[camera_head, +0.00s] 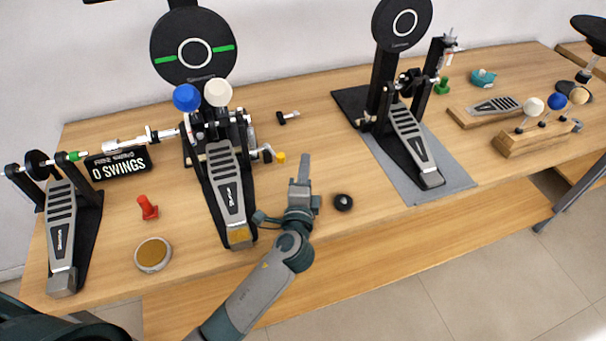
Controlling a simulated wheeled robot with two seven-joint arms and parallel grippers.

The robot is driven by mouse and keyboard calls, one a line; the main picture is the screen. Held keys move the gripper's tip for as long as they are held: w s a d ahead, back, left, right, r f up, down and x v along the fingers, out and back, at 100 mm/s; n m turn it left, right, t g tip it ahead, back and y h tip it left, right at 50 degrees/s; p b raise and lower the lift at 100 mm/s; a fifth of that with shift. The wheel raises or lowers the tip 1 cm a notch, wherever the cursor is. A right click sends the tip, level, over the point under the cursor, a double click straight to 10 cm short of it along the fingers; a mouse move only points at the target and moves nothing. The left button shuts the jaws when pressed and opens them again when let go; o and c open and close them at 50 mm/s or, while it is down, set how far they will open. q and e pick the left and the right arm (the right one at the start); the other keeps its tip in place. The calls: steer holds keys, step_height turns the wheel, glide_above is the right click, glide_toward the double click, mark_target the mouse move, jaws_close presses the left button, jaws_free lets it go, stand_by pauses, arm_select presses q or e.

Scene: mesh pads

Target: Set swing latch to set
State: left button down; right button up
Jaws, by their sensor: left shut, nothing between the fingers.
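A drum pedal (228,183) with a grey slotted footboard stands on the wooden table left of centre, with blue and white round beaters above it. A small silver part with a yellow tip (280,158) sticks out from its right side; I cannot tell for sure whether this is the swing latch. My left gripper (304,160) points away from me over the table, just right of the yellow tip and apart from it in the picture. Its fingers are together and empty. My right gripper is not in view.
A counter reading "0 SWINGS" (118,163) sits left of the pedal. Another pedal (62,236) stands at far left, and a third (413,142) on a grey mat at right. A red peg (147,207), a round tin (153,254) and a black ring (343,202) lie near the front.

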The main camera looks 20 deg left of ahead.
arm_select(q)
steer(key=shift+w+a+r, duration=0.15)
steer(key=shift+w, duration=0.6)
steer(key=a+p, duration=0.1)
steer(key=s+a, duration=0.1)
steer(key=shift+s+a+p, duration=0.3)
steer(key=shift+p, duration=0.05)
steer(key=shift+s+a, duration=0.3)
steer(key=shift+a, duration=0.1)
steer(key=shift+f, duration=0.2)
steer(key=shift+a, duration=0.1)
steer(key=shift+s+a, duration=0.45)
steer(key=shift+a, duration=0.15)
